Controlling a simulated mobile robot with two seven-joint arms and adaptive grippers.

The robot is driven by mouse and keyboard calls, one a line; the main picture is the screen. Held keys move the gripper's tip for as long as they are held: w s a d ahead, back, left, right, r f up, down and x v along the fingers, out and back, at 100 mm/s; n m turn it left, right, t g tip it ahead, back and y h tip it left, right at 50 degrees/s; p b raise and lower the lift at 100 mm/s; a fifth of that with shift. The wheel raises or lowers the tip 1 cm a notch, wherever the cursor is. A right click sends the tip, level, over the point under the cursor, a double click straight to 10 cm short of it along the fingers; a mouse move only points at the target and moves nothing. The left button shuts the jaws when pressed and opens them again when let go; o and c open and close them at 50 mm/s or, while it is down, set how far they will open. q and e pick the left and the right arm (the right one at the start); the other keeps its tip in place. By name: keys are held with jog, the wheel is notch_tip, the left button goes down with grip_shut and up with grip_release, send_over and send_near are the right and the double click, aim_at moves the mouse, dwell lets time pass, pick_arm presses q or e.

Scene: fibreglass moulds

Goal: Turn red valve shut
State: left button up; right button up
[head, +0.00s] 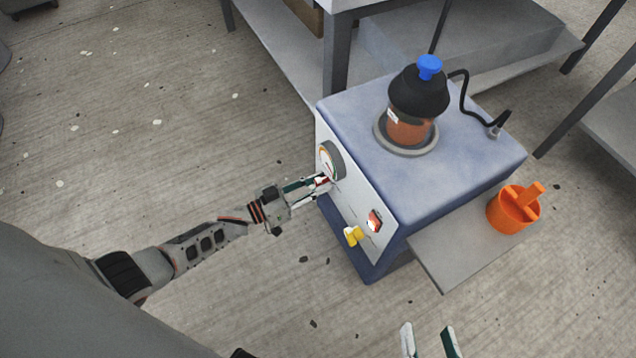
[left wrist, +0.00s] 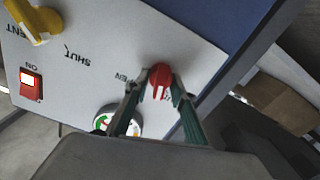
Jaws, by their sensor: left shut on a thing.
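The red valve (left wrist: 160,78) is a small knob on the white front panel (left wrist: 105,42) of a blue machine. Its ridge runs nearly up and down in the left wrist view. My left gripper (left wrist: 159,86) has its fingertips on either side of the knob and is shut on it. In the head view my left gripper (head: 325,181) reaches the panel from the left and mostly hides the knob. An upside-down label to the knob's left seems to read OPEN; another label below is partly hidden by a finger. My right gripper (head: 428,336) is open and empty at the bottom edge.
A round gauge (head: 331,160) sits beside the red valve. A lit red switch (head: 375,220) and a yellow valve (head: 353,236) are on the same panel. A dark pot with a blue knob (head: 418,92) stands on top. An orange bucket (head: 513,211) rests on the side shelf.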

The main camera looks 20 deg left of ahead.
pick_arm(q)
jog(key=n, duration=0.5)
jog(key=shift+a+f+n, duration=0.1)
jog(key=shift+n, duration=0.2)
pick_arm(e)
jog(key=shift+w+d+r, duration=0.1)
jog(key=shift+d, duration=0.25)
pick_arm(q)
jog(key=o, duration=1.1)
pick_arm(e)
jog(key=shift+a, duration=0.1)
pick_arm(q)
jog(key=v, duration=1.2)
jog(key=shift+w, duration=0.1)
